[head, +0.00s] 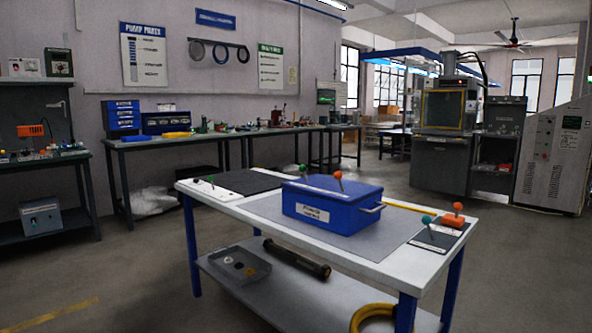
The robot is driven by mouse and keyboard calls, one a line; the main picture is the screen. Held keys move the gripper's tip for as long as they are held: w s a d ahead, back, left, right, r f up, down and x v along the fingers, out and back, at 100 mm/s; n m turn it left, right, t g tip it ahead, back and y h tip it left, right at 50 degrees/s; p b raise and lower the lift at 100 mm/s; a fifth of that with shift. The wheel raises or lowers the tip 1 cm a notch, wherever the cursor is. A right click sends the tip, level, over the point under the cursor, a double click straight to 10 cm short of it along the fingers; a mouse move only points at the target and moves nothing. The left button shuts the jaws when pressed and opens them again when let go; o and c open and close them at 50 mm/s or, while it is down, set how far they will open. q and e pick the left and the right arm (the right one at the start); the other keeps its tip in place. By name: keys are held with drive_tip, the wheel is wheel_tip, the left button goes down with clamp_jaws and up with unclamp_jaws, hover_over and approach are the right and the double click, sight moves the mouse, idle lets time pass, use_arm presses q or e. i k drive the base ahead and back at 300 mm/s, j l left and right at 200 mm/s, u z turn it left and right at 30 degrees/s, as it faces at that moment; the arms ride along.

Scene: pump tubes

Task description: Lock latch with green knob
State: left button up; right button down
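A blue box (330,212) with a white front label stands on a white-topped table (395,268) with blue legs. A smaller green knob (210,179) stands at the table's left end by a dark mat. A teal knob (427,220) stands on a dark plate at the right end. Neither of my grippers is in view.
An orange block with a round orange knob (458,207) sits at the table's right edge. A lower shelf (290,300) holds a grey tray, a dark cylinder and a yellow coil. Workbenches (200,142) line the back wall.

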sight(302, 168)
drive_tip(key=i+j+z, duration=0.1)
drive_tip(key=i+j, duration=0.15)
drive_tip(key=j, duration=0.35)
drive_tip(key=i+j+z, duration=0.15)
drive_tip(key=j, duration=0.45)
drive_tip(key=i+j+z, duration=0.1)
drive_tip(key=i+j, duration=0.25)
drive_tip(key=j, duration=0.3)
drive_tip(key=i+j+z, duration=0.15)
drive_tip(key=j, duration=0.55)
drive_tip(key=i+j+z, duration=0.1)
drive_tip(key=j, duration=0.55)
drive_tip(key=i+j+z, duration=0.15)
drive_tip(key=j, duration=0.55)
drive_tip(key=i+j+z, duration=0.1)
drive_tip(key=j, duration=0.6)
drive_tip(key=i+j+z, duration=0.15)
drive_tip(key=j, duration=0.6)
